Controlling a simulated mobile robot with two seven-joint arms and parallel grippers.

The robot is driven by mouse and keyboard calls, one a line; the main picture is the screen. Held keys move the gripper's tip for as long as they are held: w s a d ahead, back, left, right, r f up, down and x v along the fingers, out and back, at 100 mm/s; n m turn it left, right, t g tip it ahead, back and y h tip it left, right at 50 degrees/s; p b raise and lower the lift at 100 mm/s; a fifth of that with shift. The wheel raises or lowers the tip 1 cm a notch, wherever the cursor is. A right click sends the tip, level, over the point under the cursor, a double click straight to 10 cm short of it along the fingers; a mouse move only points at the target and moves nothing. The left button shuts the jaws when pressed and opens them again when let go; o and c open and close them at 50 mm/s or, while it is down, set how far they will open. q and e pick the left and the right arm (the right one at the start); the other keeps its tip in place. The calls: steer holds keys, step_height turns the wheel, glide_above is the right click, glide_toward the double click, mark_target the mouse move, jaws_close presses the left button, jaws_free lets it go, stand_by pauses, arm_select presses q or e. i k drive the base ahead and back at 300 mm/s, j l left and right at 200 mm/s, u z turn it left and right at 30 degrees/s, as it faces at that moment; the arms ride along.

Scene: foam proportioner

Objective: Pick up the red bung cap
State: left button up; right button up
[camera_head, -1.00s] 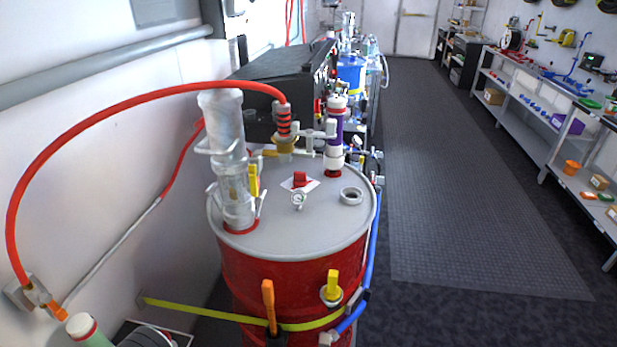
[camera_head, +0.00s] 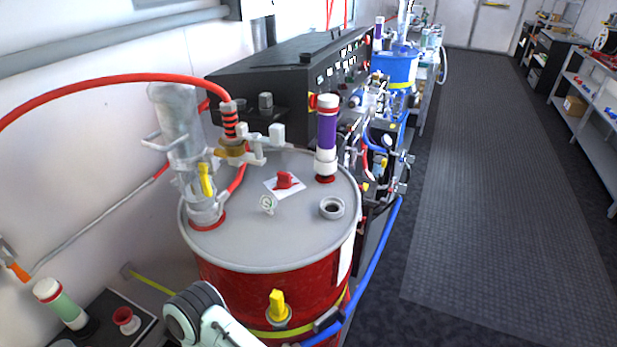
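A small red cap-like piece with a raised grip (camera_head: 286,180), which looks like the bung cap, lies on a white square sheet (camera_head: 270,188) on the grey lid of the red drum (camera_head: 270,240). An open grey threaded bung ring (camera_head: 332,208) stands on the lid to its right, in front. A small white gauge (camera_head: 267,204) stands just in front of the sheet. One of my arm links, white with a dark ringed joint, shows at the bottom in front of the drum. Neither gripper is in view.
A clear pump cylinder (camera_head: 180,130) with a red hose rises at the lid's left. A purple-and-white column (camera_head: 327,135) stands at its back right. A dark tray (camera_head: 100,305) with a red spool-like piece (camera_head: 125,320) is lower left. The floor mat (camera_head: 490,190) is clear.

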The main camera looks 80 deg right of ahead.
mark_target(284, 181)
steer(key=k+l, duration=0.7)
steer(key=k, duration=0.15)
